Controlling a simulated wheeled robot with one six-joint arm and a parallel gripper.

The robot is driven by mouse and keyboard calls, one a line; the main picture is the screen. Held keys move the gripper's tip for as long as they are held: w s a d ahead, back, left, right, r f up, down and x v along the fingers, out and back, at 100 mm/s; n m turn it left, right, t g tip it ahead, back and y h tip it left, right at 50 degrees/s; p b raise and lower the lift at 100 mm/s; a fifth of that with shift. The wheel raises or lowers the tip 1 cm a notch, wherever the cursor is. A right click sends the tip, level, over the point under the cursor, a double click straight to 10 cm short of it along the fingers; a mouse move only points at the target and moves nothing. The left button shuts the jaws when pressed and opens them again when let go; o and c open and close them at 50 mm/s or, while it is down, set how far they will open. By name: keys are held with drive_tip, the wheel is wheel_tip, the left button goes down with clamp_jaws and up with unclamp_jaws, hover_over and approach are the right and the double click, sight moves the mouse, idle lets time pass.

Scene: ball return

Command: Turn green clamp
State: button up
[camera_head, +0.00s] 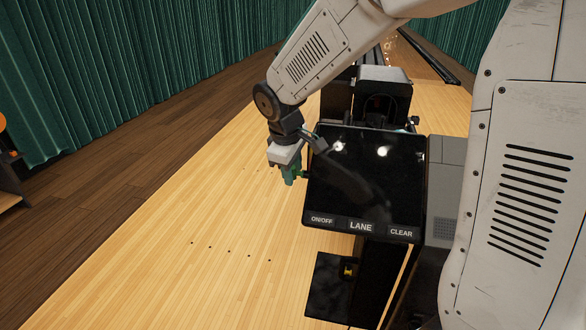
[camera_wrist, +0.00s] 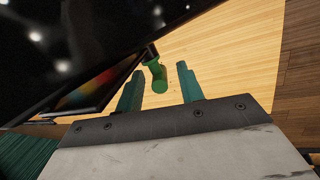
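The green clamp (camera_wrist: 158,77) shows in the wrist view as a small green handle on a dark stem, beside the edge of the black panel (camera_wrist: 60,45). In the head view a bit of green (camera_head: 304,174) shows at the left edge of the black panel (camera_head: 365,180), next to my gripper. My gripper (camera_head: 290,177) is at that left edge. In the wrist view my gripper's teal fingers (camera_wrist: 160,85) are apart, and the clamp handle lies between them in the picture. I cannot tell whether either finger touches it.
The panel has ON/OFF, LANE and CLEAR buttons (camera_head: 361,227) along its lower edge. A grey box (camera_head: 445,200) stands to its right. A dark box (camera_head: 330,285) is below it. The light wooden floor (camera_head: 200,220) at left is clear.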

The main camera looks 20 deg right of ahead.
clamp_jaws()
drive_tip(key=shift+w+d+g+y, duration=0.2)
drive_tip(key=shift+g+y, duration=0.5)
drive_tip(key=shift+g, duration=0.3)
drive_tip(key=shift+g+y, duration=0.4)
drive_tip(key=shift+g, duration=0.2)
unclamp_jaws()
drive_tip(key=shift+r, duration=0.1)
